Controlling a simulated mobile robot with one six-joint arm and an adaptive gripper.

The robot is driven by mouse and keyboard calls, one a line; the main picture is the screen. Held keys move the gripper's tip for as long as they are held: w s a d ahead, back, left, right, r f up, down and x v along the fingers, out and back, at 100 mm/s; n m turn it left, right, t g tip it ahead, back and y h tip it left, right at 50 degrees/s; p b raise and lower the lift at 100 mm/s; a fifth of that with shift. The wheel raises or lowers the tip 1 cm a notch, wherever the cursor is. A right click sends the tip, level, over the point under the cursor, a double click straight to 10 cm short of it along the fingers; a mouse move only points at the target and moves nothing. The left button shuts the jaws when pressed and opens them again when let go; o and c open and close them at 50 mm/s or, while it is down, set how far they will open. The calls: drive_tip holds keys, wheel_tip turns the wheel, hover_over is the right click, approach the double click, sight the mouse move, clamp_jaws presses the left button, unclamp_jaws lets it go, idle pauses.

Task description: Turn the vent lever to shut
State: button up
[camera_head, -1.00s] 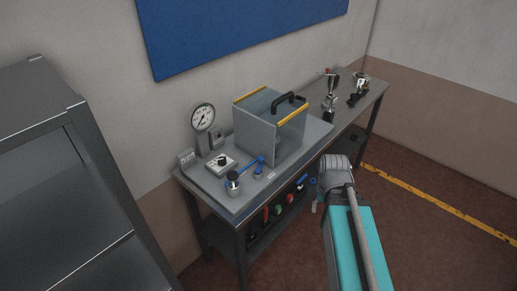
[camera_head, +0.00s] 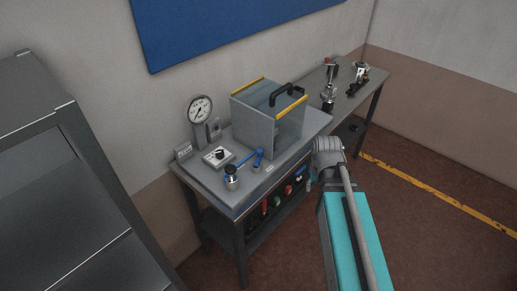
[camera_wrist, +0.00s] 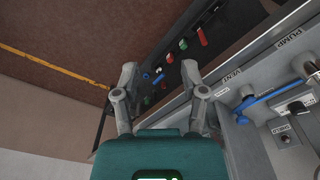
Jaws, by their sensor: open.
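The vent lever (camera_wrist: 242,118) is a short blue handle beside the VENT label in the wrist view. In the head view it is a small blue piece (camera_head: 257,162) in front of the clear chamber. A longer blue lever (camera_wrist: 268,97) runs from the valve (camera_wrist: 304,63) near the PUMP label towards the vent valve (camera_wrist: 247,91). My gripper (camera_wrist: 160,76) is open and empty, its fingers apart over the bench's front side, left of the vent lever in the wrist view. It touches no lever. In the head view my arm hides most of the gripper.
The steel bench (camera_head: 205,187) carries a gauge (camera_head: 200,109), a knob box (camera_head: 218,157) and the clear chamber (camera_head: 253,122) with a black handle. Several coloured items (camera_wrist: 183,44) sit below the bench top. A grey cabinet (camera_head: 30,120) stands left. Floor is clear at right.

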drive_tip(key=w+a+r+t+p, duration=0.2)
drive_tip(key=w+a+r, duration=0.1)
drive_tip(key=w+a, duration=0.5)
drive_tip(key=n+t+p, duration=0.2)
drive_tip(key=p, duration=0.1)
approach(260, 150)
drive_tip(key=v, duration=0.4)
drive_tip(key=shift+w+d+r+y, duration=0.1)
drive_tip(key=shift+d+r+y, duration=0.2)
drive_tip(key=shift+y, duration=0.1)
drive_tip(key=shift+f+b, duration=0.3)
drive_tip(key=b+x, duration=1.2)
drive_tip(key=x, duration=0.1)
drive_tip(key=shift+f, duration=0.2)
drive_tip(key=shift+c, duration=0.2)
